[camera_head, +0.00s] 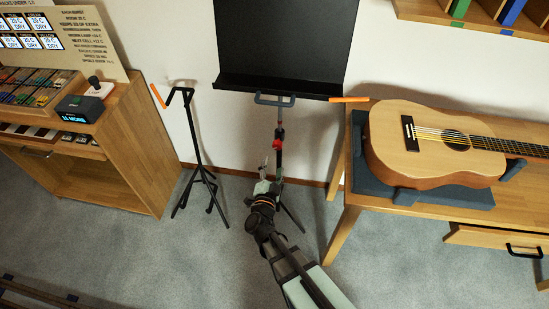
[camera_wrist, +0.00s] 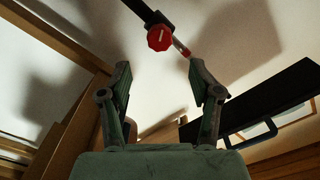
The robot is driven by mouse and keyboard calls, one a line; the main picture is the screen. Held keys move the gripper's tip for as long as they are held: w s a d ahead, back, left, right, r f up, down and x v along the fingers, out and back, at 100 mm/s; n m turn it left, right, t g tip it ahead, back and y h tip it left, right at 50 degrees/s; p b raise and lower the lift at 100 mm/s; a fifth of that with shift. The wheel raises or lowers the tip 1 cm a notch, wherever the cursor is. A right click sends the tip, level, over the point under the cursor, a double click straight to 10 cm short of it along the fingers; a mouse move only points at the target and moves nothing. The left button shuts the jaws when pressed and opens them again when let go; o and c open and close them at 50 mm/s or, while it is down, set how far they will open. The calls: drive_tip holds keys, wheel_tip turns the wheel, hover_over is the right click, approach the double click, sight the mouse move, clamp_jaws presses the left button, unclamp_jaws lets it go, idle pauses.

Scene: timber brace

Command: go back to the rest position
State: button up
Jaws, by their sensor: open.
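My gripper (camera_head: 270,165) is in front of the pole of the black music stand (camera_head: 283,40) in the head view, low beneath its desk. In the wrist view my gripper (camera_wrist: 160,72) has its two fingers apart with nothing held between them. A red knob (camera_wrist: 159,38) on a dark bar shows beyond the fingertips, clear of both. Red parts (camera_head: 279,136) also show on the stand's pole in the head view. My arm hides part of the stand's legs.
A wooden table (camera_head: 400,220) with a guitar (camera_head: 420,145) on a dark padded rest is at right. A wooden cabinet (camera_head: 140,140) is at left. A slim black stand (camera_head: 195,140) stands between cabinet and music stand. Grey carpet (camera_head: 170,270) is open at front left.

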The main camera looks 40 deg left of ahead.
drive_tip(key=shift+s+d, duration=0.35)
drive_tip(key=shift+s, duration=0.3)
